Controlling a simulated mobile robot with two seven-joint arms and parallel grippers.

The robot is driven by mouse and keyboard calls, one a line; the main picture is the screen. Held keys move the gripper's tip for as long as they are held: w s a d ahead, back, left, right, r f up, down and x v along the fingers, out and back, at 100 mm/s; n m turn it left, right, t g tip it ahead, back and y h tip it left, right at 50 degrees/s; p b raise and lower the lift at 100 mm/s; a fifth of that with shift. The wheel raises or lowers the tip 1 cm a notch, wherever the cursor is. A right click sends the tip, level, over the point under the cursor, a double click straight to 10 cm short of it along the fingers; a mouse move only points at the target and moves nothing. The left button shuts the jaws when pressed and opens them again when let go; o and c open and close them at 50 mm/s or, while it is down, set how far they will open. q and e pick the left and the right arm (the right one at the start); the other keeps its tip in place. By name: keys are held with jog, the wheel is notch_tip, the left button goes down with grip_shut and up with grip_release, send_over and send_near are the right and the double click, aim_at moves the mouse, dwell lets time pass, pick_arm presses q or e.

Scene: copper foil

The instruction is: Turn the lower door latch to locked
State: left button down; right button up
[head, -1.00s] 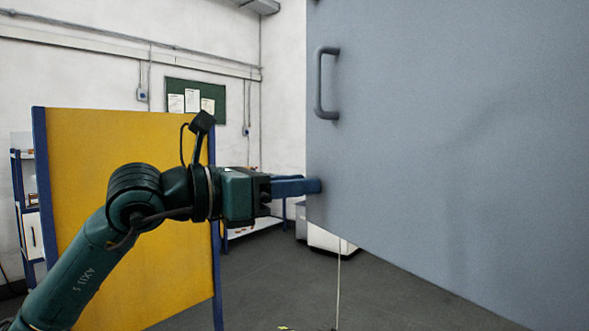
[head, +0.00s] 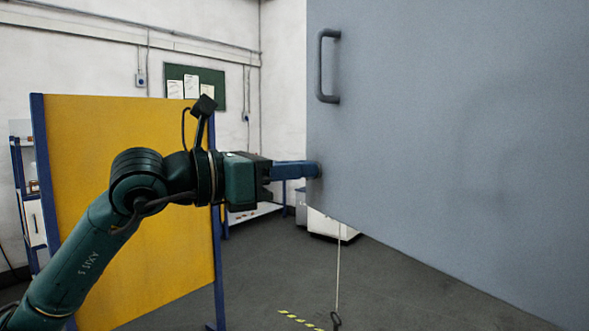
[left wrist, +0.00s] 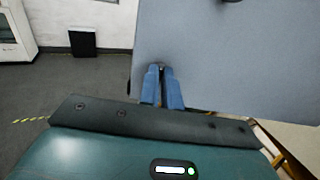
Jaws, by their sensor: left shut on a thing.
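The grey-blue door (head: 450,130) fills the right of the head view, with its lower edge slanting down to the right. My left gripper (head: 314,170) reaches the door's left edge near its lower corner. In the left wrist view its blue fingers (left wrist: 161,75) are close together at the door face (left wrist: 220,60). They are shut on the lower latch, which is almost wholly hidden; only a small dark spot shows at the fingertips. The latch's angle cannot be told. My right gripper is not in view.
A dark bar handle (head: 323,66) sits on the door above the gripper. A yellow panel with blue posts (head: 150,200) stands behind my left arm. A cord (head: 338,270) hangs below the door. Open grey floor (head: 400,290) lies beneath.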

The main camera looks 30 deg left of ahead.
pick_arm(q)
jog(key=shift+s+d+f+m+b, duration=0.1)
jog(key=shift+m+b, duration=0.8)
jog(key=shift+m, duration=3.6)
jog(key=shift+d+f+m+b, duration=0.1)
jog(key=shift+m+b, duration=0.8)
jog(key=shift+m, duration=3.6)
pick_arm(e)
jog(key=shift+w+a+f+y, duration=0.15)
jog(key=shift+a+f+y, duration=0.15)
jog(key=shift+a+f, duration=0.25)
pick_arm(q)
jog(key=c, duration=1.6)
grip_release()
jog(key=shift+a, duration=0.1)
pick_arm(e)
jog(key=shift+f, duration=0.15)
